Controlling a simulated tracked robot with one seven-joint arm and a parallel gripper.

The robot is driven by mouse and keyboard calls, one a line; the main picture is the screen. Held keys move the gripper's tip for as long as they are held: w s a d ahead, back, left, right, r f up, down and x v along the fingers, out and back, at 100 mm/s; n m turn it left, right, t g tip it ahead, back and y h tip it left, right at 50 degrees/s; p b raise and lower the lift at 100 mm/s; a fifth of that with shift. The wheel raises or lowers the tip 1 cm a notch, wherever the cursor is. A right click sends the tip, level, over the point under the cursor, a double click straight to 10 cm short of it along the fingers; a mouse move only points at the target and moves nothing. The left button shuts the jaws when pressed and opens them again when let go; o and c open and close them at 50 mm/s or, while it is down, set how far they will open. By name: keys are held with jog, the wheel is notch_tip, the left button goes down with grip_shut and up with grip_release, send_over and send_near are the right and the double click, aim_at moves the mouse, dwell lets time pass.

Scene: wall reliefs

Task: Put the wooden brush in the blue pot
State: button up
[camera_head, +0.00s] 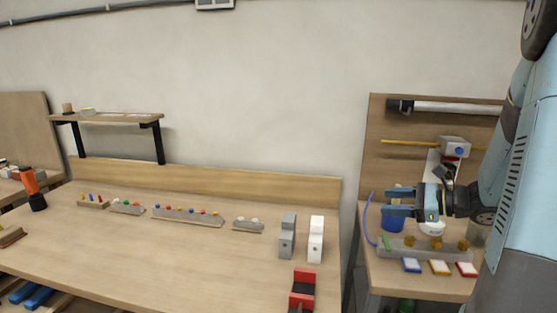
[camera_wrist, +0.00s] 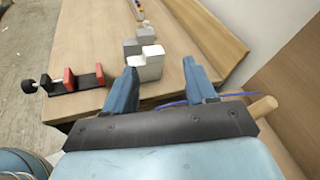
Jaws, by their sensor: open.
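The blue pot (camera_head: 391,224) stands on the right-hand bench, partly hidden behind my gripper. My gripper (camera_head: 386,204) is open and empty in front of and above it, its fingers pointing left; both fingers also show in the wrist view (camera_wrist: 161,80). A pale wooden piece (camera_head: 397,188) shows just above the fingers in the head view. A round wooden end (camera_wrist: 263,106) shows beside the gripper in the wrist view; I cannot tell whether it is the brush. A small brown wooden object (camera_head: 10,236), possibly the brush, lies at the far left bench edge, partly cut off.
A grey rack (camera_head: 405,250) with coloured pieces and several small trays (camera_head: 439,267) are below my gripper. A blue cable (camera_head: 370,220) curves beside the pot. Grey and white blocks (camera_head: 316,240) and a red-black clamp (camera_head: 302,288) stand on the main bench, whose middle is clear.

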jog(key=s+a+r+n+g+h, duration=0.3)
jog(key=s+a+n+g+h, duration=0.25)
jog(key=s+a+n, duration=0.55)
jog(key=s+d+r+n+t+h, duration=0.3)
jog(key=s+r+n+h, duration=0.3)
jog(key=s+n, duration=0.3)
jog(key=shift+s+d+r+n+h, duration=0.4)
jog(key=shift+s+h, duration=0.05)
jog(key=shift+c, duration=0.5)
